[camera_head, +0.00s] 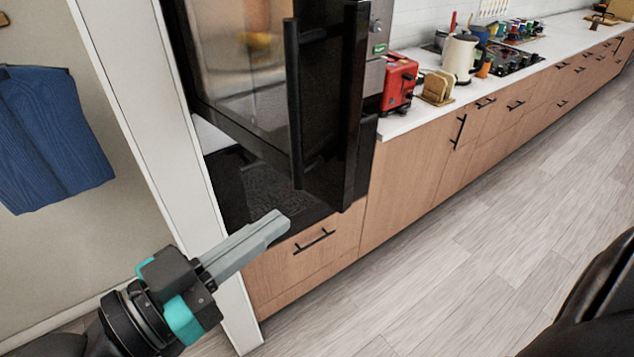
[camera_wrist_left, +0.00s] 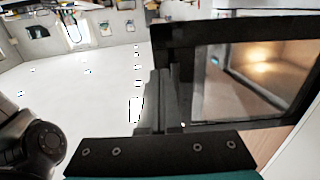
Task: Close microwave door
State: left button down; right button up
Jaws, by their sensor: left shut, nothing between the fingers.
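The built-in microwave (camera_head: 235,60) stands in the tall cabinet at upper left of the head view. Its dark door (camera_head: 330,105) stands open, seen at a steep angle, with a long black upright handle (camera_head: 293,100) along one edge. My left gripper (camera_head: 277,226) is shut and empty, below and slightly left of the door's lower end, in front of the cabinet. In the left wrist view, the gripper fingers (camera_wrist_left: 163,90) appear beside a black-framed glass door (camera_wrist_left: 250,80). I cannot tell whether they touch it. My right gripper is not in view.
A wooden drawer (camera_head: 310,250) is under the appliance. A red toaster (camera_head: 399,82), a toast rack (camera_head: 437,88) and a cream kettle (camera_head: 461,58) stand on the counter to the right. A white panel (camera_head: 150,110) edges the cabinet at left. The floor (camera_head: 480,240) at right is clear.

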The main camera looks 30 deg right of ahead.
aim_at(334, 181)
pick_arm(q)
jog(key=p+x, duration=0.2)
jog(key=x, duration=0.6)
jog(key=shift+d, duration=0.15)
jog(key=shift+w, duration=0.15)
